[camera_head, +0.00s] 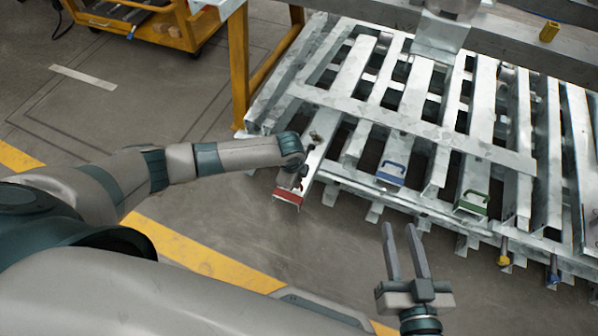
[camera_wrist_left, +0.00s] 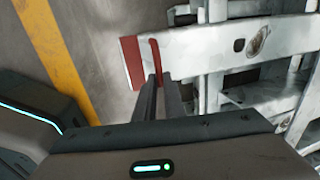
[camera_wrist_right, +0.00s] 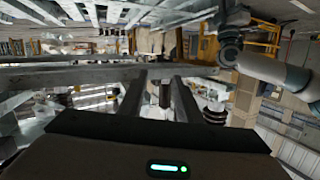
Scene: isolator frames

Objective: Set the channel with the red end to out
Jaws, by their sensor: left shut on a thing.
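The channel with the red end (camera_head: 287,196) is a pale metal bar in the rack. Its red end juts out past the blue-handled and green-handled channels beside it. In the left wrist view the red end (camera_wrist_left: 131,62) and a red handle (camera_wrist_left: 155,55) show on the bar. My left gripper (camera_head: 299,180) is over this channel near its red end, and its fingers (camera_wrist_left: 160,85) are close together at the red handle, shut on it. My right gripper (camera_head: 404,232) is open and empty in front of the rack, with its fingers apart.
Yellow (camera_head: 503,257) and blue (camera_head: 553,272) ended rods stick out lower right. A yellow post (camera_head: 239,70) stands left of the rack.

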